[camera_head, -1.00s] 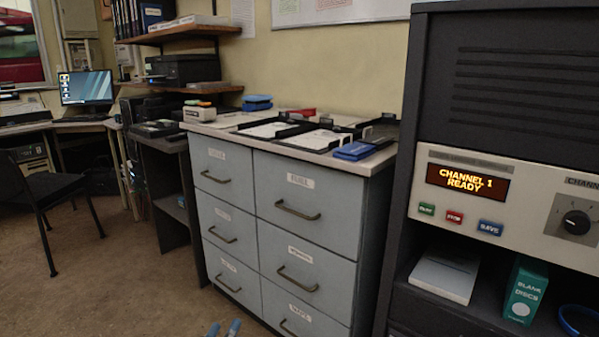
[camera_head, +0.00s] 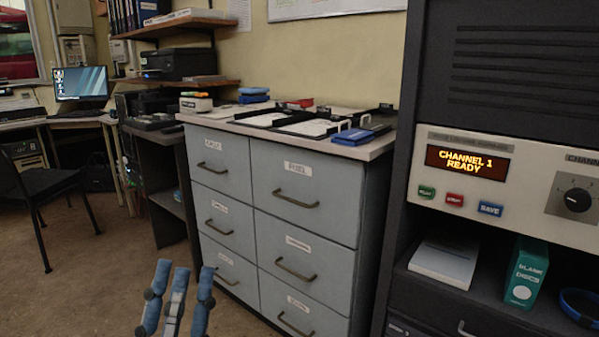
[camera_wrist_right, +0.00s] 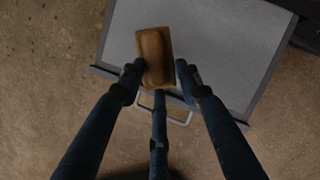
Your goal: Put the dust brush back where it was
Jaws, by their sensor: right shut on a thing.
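In the right wrist view my right gripper (camera_wrist_right: 160,76) is shut on a brown, wooden-looking block, which I take to be the dust brush (camera_wrist_right: 153,50). Its bristles do not show. It is held over a grey flat panel (camera_wrist_right: 215,40) with a pale wire handle; I cannot tell whether they touch. In the head view my left gripper (camera_head: 184,268) is low in the picture, in front of the grey drawer cabinet (camera_head: 335,195). Its blue fingers stand apart with nothing between them. The right gripper and the brush do not show in the head view.
The cabinet top carries black trays with papers (camera_head: 300,128), a blue item (camera_head: 352,136) and a stapler-like white item (camera_head: 195,103). A dark console rack (camera_head: 395,200) stands at the right. A chair (camera_head: 45,195) is at the left.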

